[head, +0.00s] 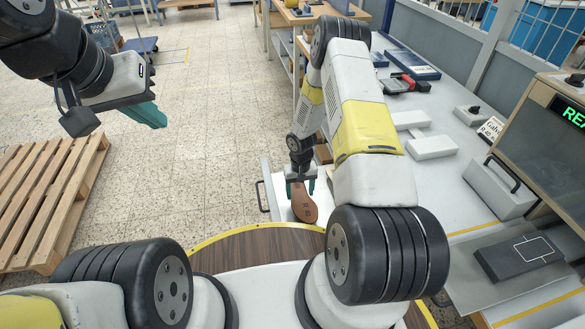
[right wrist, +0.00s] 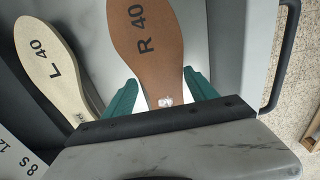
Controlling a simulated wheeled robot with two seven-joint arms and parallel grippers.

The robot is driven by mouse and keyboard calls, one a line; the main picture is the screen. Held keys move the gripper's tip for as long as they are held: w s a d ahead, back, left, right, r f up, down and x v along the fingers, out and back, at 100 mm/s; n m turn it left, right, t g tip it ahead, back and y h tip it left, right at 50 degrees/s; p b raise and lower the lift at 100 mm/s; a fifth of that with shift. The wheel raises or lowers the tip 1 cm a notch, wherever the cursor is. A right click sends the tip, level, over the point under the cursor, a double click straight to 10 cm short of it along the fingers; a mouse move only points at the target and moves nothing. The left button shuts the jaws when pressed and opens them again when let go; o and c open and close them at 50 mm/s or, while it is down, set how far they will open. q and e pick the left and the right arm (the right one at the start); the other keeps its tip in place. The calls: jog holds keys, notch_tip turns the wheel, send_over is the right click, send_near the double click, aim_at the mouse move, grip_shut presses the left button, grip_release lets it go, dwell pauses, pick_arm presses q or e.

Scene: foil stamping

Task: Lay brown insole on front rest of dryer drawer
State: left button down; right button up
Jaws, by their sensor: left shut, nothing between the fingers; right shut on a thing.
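The brown insole (head: 304,207), marked R 40, hangs from my right gripper (head: 301,187) over the pale open drawer (head: 281,209) in the head view. In the right wrist view, the teal fingers of my right gripper (right wrist: 160,88) are shut on one end of the brown insole (right wrist: 150,45). A cream insole (right wrist: 50,65) marked L 40 lies to its left. The grey drawer surface (right wrist: 232,45) shows beside and behind the brown one. I cannot tell whether the brown insole touches a rest. My left gripper (head: 148,115) is shut and empty over the floor, far left.
The drawer's black handle (right wrist: 284,50) is at its right edge in the wrist view. A grey worktable (head: 450,195) with white blocks and a dark plate (head: 518,257) stands right. A wooden pallet (head: 45,200) lies left. Tiled floor (head: 215,150) between is clear.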

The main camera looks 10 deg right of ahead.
jog(key=shift+f, duration=0.15)
dwell(0.6)
jog(key=o, duration=1.6)
jog(key=shift+o, duration=0.2)
jog(key=shift+r, duration=3.9)
jog(key=shift+r, duration=0.1)
